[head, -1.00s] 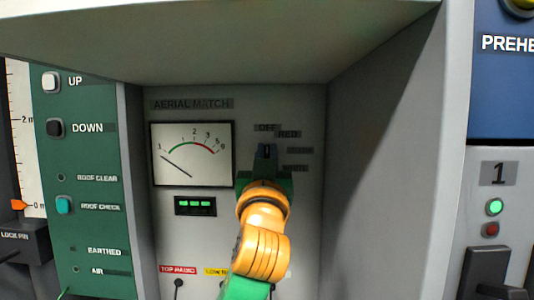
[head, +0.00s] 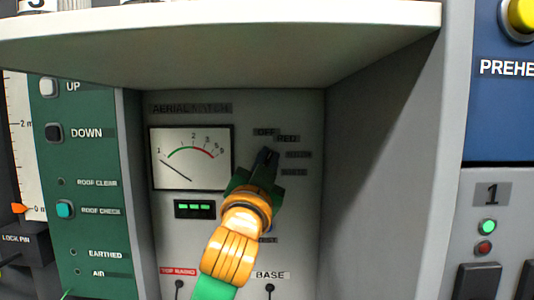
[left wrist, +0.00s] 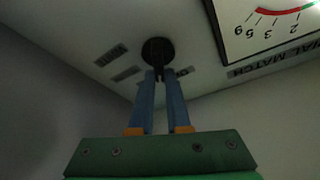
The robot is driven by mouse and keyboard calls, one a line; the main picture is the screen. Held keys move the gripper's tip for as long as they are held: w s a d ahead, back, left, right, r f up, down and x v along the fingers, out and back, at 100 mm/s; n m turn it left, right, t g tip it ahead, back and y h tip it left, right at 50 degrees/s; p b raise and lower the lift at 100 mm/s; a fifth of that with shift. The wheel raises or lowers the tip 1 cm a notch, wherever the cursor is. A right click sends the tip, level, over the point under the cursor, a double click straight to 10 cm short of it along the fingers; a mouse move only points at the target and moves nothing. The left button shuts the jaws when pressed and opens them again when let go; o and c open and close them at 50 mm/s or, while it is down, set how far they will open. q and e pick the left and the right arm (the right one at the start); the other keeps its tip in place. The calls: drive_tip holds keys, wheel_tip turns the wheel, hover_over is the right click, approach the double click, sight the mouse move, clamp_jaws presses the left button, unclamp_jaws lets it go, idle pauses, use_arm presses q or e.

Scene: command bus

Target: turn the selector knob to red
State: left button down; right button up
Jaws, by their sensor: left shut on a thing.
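The selector knob (head: 268,156) is small and dark, on the grey "AERIAL MATCH" panel. My left gripper (head: 262,172) is shut on it in the head view and hides most of it. In the left wrist view the round black knob (left wrist: 158,50) sits at the tips of the two blue fingers (left wrist: 160,78). The "OFF" label (head: 265,132) is just above the knob and the "RED" label (head: 287,139) is above and right of it. The gripper leans up and to the right, roughly towards "RED"; the exact pointer position cannot be told. My right gripper is out of view.
A dial meter (head: 190,157) and a green-lit display (head: 194,208) are left of the knob. The panel lies in a recess under a pale shelf (head: 220,35), with a grey side wall (head: 385,160) on the right. Toggle switches sit below.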

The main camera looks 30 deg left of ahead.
use_arm(q)
drive_tip(key=shift+m+h+p, duration=0.65)
drive_tip(key=shift+m+h, duration=0.05)
drive_tip(key=shift+m, duration=1.1)
drive_tip(key=c, duration=0.9)
unclamp_jaws()
drive_tip(key=shift+w, duration=0.15)
drive_tip(key=b+v, duration=0.3)
drive_tip(key=v, duration=0.4)
